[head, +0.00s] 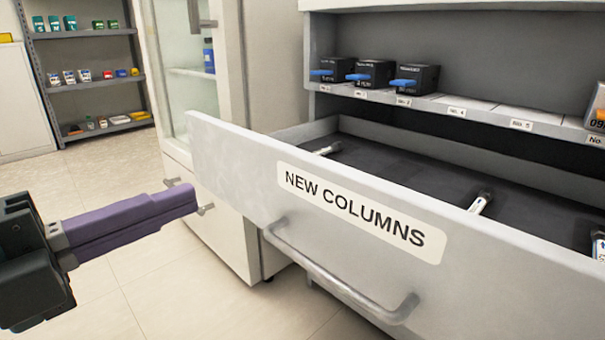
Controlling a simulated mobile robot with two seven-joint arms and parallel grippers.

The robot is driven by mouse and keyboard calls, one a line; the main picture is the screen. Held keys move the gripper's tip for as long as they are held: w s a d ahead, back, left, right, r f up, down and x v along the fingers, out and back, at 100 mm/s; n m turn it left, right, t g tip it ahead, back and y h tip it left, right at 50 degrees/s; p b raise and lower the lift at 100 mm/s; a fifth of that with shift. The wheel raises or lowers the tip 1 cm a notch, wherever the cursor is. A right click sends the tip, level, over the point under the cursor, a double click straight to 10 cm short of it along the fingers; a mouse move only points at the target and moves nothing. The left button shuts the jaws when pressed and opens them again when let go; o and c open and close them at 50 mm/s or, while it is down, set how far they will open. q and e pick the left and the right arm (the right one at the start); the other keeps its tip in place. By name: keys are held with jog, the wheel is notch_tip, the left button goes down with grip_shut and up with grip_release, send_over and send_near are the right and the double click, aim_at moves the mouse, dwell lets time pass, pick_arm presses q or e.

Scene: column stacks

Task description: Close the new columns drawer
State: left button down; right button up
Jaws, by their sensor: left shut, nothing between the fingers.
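The new columns drawer (240,178) is pulled out from a light cabinet, with its labelled front facing me. A white label reading NEW COLUMNS (361,212) is on the front. A grey bar handle (338,280) is below the label. Inside, on a dark liner (410,172), lie a few columns, including one near the left (328,149) and one towards the right (480,203). My left gripper (195,200) has purple fingers shut together with nothing between them. It appears left of the drawer front and handle, apart from the handle. My right gripper is not in view.
Above the drawer, a shelf with numbered labels (456,112) holds three black boxes with blue levers (372,75). A glass-door cabinet (180,70) stands behind left. A grey rack (88,75) is further back. Tiled floor (140,285) is clear at lower left.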

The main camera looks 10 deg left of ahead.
aim_at(292, 158)
pick_arm(q)
jog(key=x, duration=1.1)
jog(key=shift+w+d+b, duration=0.2)
jog(key=shift+w+b, duration=0.05)
jog(key=shift+b, duration=0.15)
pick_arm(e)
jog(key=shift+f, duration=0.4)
pick_arm(q)
jog(key=shift+w+d, duration=0.1)
